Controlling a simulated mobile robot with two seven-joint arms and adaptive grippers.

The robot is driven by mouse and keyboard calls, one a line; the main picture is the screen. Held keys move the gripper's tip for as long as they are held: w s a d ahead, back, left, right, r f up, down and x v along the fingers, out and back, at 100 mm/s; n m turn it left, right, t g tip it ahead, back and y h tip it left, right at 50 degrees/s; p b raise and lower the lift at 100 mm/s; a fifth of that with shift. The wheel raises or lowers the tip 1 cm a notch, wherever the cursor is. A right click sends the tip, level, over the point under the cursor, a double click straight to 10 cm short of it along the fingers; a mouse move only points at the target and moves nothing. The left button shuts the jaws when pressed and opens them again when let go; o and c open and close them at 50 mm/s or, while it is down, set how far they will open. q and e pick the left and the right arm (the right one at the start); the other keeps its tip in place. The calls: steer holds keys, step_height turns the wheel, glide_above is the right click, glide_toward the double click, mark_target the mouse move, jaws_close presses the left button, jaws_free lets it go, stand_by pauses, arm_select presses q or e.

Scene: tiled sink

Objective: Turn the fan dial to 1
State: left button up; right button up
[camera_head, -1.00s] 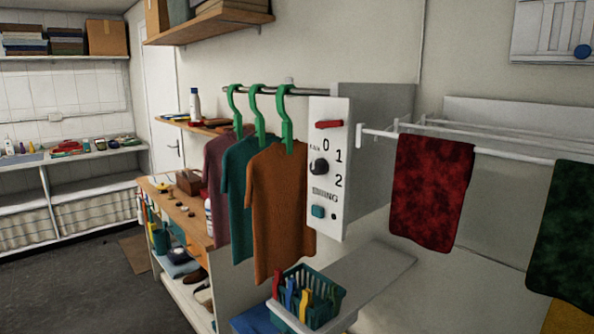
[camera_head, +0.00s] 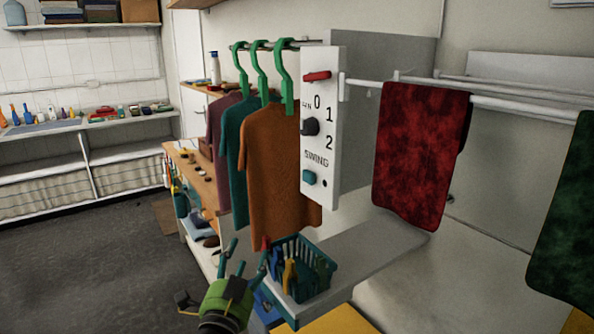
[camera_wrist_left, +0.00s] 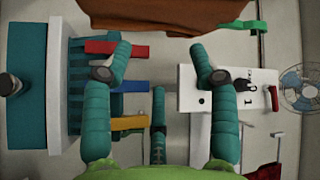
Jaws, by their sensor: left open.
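The fan dial (camera_head: 310,127) is a dark round knob on a white control panel (camera_head: 312,190), beside the printed 0, 1 and 2. Which number it points at is too small to tell. A red lever (camera_head: 317,76) is above it and a teal button (camera_head: 309,178) below. My left gripper (camera_head: 249,246) is open and empty, low and left of the panel, apart from the dial. In the left wrist view the panel (camera_wrist_left: 195,90) lies sideways behind the right finger of my gripper (camera_wrist_left: 162,73), with the dial (camera_wrist_left: 245,83) beyond that fingertip. My right gripper is not seen.
Shirts, the front one orange (camera_head: 268,160), hang left of the panel. A teal basket of clothespins (camera_head: 318,262) stands on a pale shelf (camera_head: 385,240) close to my gripper. A red towel (camera_head: 422,150) hangs right. In the left wrist view a fan (camera_wrist_left: 303,88) shows.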

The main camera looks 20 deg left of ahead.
mark_target(303, 128)
arm_select(q)
steer(key=w+d+r+m+g+h, duration=0.15)
steer(key=d+r+m+h, duration=0.35)
steer(key=r+m+h, duration=0.8)
steer(key=w+d+r+m+g+h, duration=0.15)
steer(key=d+r+m+h, duration=0.65)
steer(key=m, duration=0.9)
steer(key=w+a+r+m+g+y, duration=0.25)
steer(key=a+r+m+y, duration=0.2)
steer(key=a+y, duration=0.35)
steer(key=shift+m+h, duration=0.25)
steer(key=shift+h, duration=0.45)
steer(key=w+p, duration=0.1)
steer(key=w+d+p, duration=0.1)
steer(key=w, duration=0.1)
steer(key=w+d+p, duration=0.1)
steer(key=shift+w+d+f, duration=0.1)
steer(key=shift+w+f, duration=0.25)
steer(key=shift+f, duration=0.05)
steer(key=shift+w+d+f+p, duration=0.1)
steer(key=shift+w+d+p, duration=0.25)
steer(key=shift+w+p, duration=0.1)
arm_select(e)
steer(key=r, duration=0.4)
steer(key=shift+w, duration=0.3)
arm_select(q)
steer(key=c, duration=1.1)
